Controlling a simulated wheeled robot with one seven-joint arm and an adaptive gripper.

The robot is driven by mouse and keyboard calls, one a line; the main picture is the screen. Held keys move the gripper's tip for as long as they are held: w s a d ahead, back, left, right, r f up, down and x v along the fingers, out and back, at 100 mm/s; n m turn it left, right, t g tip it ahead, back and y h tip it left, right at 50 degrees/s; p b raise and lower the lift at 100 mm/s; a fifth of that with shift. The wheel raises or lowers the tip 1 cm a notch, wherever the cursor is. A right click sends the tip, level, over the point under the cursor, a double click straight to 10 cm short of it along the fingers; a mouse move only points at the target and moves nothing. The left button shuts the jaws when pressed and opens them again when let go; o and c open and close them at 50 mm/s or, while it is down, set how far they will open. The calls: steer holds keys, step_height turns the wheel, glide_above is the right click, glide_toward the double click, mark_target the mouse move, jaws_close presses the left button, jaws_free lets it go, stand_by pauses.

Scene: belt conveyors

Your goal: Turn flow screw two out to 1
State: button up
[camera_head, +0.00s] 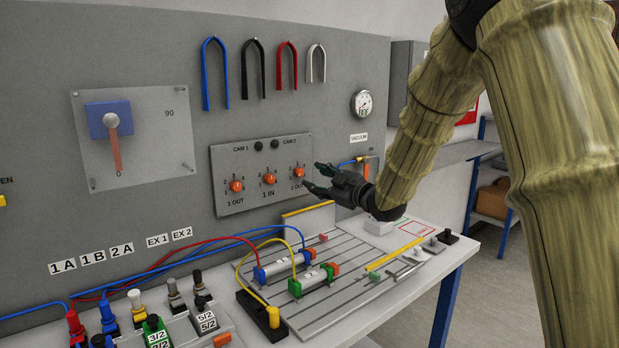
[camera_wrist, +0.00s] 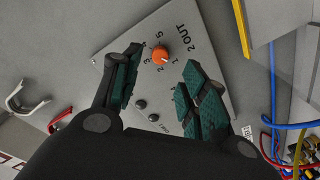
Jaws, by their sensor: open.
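Flow screw two out is an orange knob (camera_head: 298,172) at the right of a grey panel (camera_head: 225,160) on the upright board. It also shows in the wrist view (camera_wrist: 159,54), beside the label "2 OUT" and a ring of numbers. Which number it points to is too small to tell. My gripper (camera_head: 316,177) is open, just to the right of the knob in the head view, its two dark green fingers pointing at the panel. In the wrist view the knob appears between the fingertips, with no contact visible.
Two more orange knobs, "1 OUT" (camera_head: 236,186) and "1 IN" (camera_head: 269,179), sit left on the same panel. Two black cam knobs (camera_head: 274,144) are above. A yellow-topped block (camera_head: 308,219) and cylinders (camera_head: 283,265) stand below.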

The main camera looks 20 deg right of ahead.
steer(key=v, duration=0.6)
stand_by(0.4)
